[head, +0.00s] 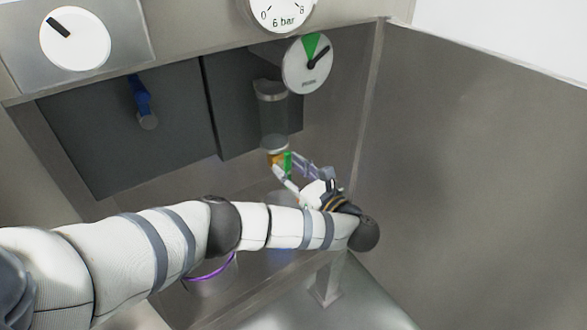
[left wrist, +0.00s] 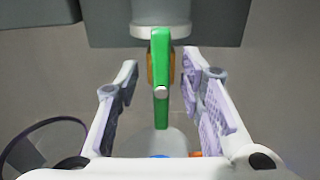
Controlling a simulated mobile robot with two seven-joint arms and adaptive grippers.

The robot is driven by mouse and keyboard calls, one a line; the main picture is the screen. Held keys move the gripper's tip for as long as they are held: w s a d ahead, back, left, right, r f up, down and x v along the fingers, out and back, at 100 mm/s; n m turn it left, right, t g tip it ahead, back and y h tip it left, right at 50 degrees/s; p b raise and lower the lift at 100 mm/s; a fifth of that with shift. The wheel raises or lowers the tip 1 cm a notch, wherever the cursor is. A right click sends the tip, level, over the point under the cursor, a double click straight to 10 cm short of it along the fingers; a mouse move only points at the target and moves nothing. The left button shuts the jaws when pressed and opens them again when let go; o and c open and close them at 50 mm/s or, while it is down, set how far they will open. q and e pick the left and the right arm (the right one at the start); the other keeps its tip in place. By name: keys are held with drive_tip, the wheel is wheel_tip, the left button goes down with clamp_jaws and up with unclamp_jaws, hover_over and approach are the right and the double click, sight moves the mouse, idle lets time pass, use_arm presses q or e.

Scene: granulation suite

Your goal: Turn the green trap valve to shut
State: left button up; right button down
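The green trap valve handle (head: 288,162) sits on a brass-coloured body (head: 275,157) under a clear cylindrical bowl (head: 272,112). In the left wrist view the green handle (left wrist: 161,80) hangs straight down, with a small pale screw on it and the orange-brown body (left wrist: 151,68) behind. My left gripper (head: 299,165) is at the valve. In the left wrist view its two fingers (left wrist: 160,92) stand apart on either side of the handle, with gaps on both sides. It is open and holds nothing. My right gripper is in neither view.
A blue lever (head: 140,98) is on the dark panel to the left. A 6 bar gauge (head: 281,10) and a dial with a green sector (head: 308,64) are above the bowl. A steel side wall (head: 470,150) is close on the right. A purple-rimmed round vessel (head: 212,277) is below my arm.

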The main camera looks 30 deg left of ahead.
use_arm(q)
drive_tip(key=shift+r, duration=0.1)
clamp_jaws()
drive_tip(key=m, duration=0.3)
drive_tip(key=shift+w+m, duration=0.25)
drive_tip(key=shift+m, duration=0.05)
drive_tip(key=shift+w+d+f+m+b, duration=0.1)
drive_tip(key=shift+w+f+m, duration=0.15)
drive_tip(key=shift+m, duration=2.1)
drive_tip(key=shift+w+d+f+m+b, duration=0.1)
drive_tip(key=shift+f+m+b, duration=0.1)
drive_tip(key=shift+m, duration=2.2)
drive_tip(key=shift+w+d+f+m+b, duration=0.1)
drive_tip(key=shift+w+f+m, duration=0.15)
drive_tip(key=shift+m, duration=2.1)
